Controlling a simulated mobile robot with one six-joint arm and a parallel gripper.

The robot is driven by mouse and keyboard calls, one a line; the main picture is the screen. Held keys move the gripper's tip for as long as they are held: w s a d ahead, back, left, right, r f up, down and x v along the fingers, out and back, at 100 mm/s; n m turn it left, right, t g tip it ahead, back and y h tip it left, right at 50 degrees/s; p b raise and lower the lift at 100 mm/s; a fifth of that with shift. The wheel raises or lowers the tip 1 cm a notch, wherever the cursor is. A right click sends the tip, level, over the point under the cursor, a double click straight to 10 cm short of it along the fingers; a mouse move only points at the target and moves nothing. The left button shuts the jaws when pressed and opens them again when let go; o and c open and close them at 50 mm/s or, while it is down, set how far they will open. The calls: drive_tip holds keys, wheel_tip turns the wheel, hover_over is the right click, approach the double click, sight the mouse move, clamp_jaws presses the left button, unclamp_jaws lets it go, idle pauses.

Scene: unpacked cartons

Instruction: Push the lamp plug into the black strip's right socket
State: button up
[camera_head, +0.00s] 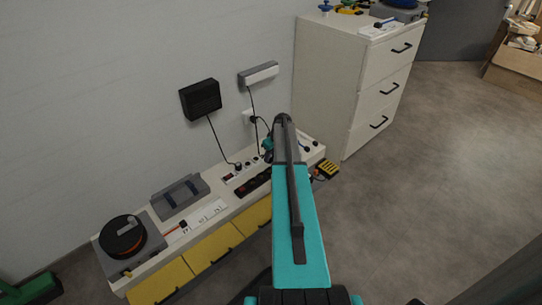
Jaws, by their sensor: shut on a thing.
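The black strip (256,183) lies on top of the low white bench, with small reddish marks at its left part. Its right end is hidden behind my teal arm. My gripper (268,155) shows only as a small dark end below a teal wrist part, just left of the arm and above the bench top. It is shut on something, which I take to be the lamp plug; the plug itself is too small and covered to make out. I cannot tell how far the gripper is from the right socket.
The white bench (158,258) with yellow drawers also holds a white strip (208,212), a grey tray (181,195) and a cable reel (123,236). A black box (201,98) and a white unit (259,74) hang cables down the wall. A white cabinet (324,85) stands behind right.

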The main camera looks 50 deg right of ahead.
sight(272, 160)
drive_tip(key=shift+f+b, duration=1.5)
drive_tip(key=shift+f, duration=0.95)
drive_tip(key=shift+s+p, duration=0.1)
drive_tip(key=shift+p, duration=0.5)
drive_tip(key=shift+f+p, duration=0.35)
drive_tip(key=shift+f, duration=0.3)
idle(2.4)
drive_tip(key=o, duration=1.2)
drive_tip(key=shift+r, duration=0.1)
drive_tip(key=p+v, duration=0.4)
drive_tip(key=v, duration=0.9)
drive_tip(key=shift+r+p, duration=0.35)
drive_tip(key=shift+p, duration=0.05)
